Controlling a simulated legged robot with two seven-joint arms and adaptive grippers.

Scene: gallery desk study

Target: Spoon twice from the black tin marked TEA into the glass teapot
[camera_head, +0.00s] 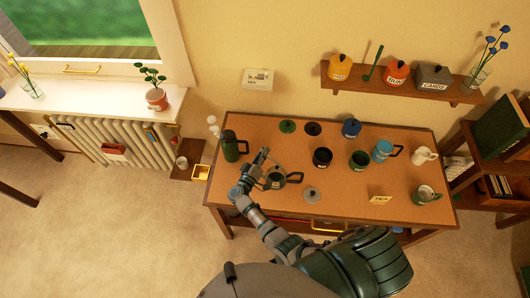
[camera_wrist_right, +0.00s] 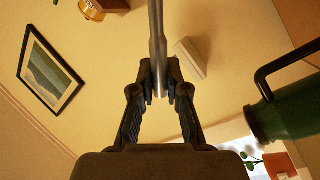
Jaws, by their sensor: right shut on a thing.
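My right gripper (camera_head: 262,160) is over the left part of the desk, in front of the green flask. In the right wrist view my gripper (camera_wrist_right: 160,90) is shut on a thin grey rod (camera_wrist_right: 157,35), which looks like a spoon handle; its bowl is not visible. A clear pot with a dark handle, apparently the glass teapot (camera_head: 275,181), stands close beside the gripper, partly hidden by it. An open black tin (camera_head: 322,157) stands to the right of the gripper, apart from it; its marking is too small to read. My left gripper is not in view.
A green flask (camera_head: 231,147) stands at the desk's left; it shows in the wrist view (camera_wrist_right: 290,115). A grey lid (camera_head: 313,194), green tin (camera_head: 359,160), blue mug (camera_head: 382,151) and small card (camera_head: 380,198) are on the desk (camera_head: 340,212). A shelf (camera_head: 400,81) hangs above.

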